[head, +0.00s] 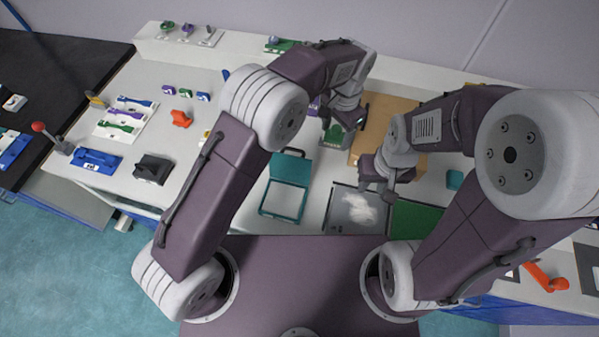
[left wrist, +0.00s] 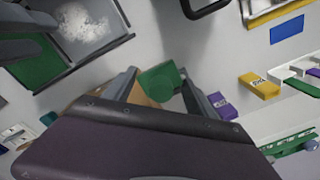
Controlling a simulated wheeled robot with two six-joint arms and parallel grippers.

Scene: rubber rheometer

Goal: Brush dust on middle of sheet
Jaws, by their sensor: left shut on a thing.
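A grey sheet in a dark frame (head: 340,218) lies at the table's front. White dust (head: 362,208) is spread over its middle and right; the dust also shows in the left wrist view (left wrist: 82,22). My left gripper (head: 352,120) is behind the sheet, over the back of the table. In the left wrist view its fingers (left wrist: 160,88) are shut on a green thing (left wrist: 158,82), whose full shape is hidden. My right gripper (head: 384,188) hangs close above the dusty sheet at its right; its fingers are too small and dark to read. I cannot make out a brush.
A green panel (head: 415,218) lies right of the sheet. A teal open box (head: 285,190) stands left of it. A brown board (head: 378,112) is behind. Several small coloured tools and blocks, including an orange one (head: 181,118), stand on the left table, with clear patches between.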

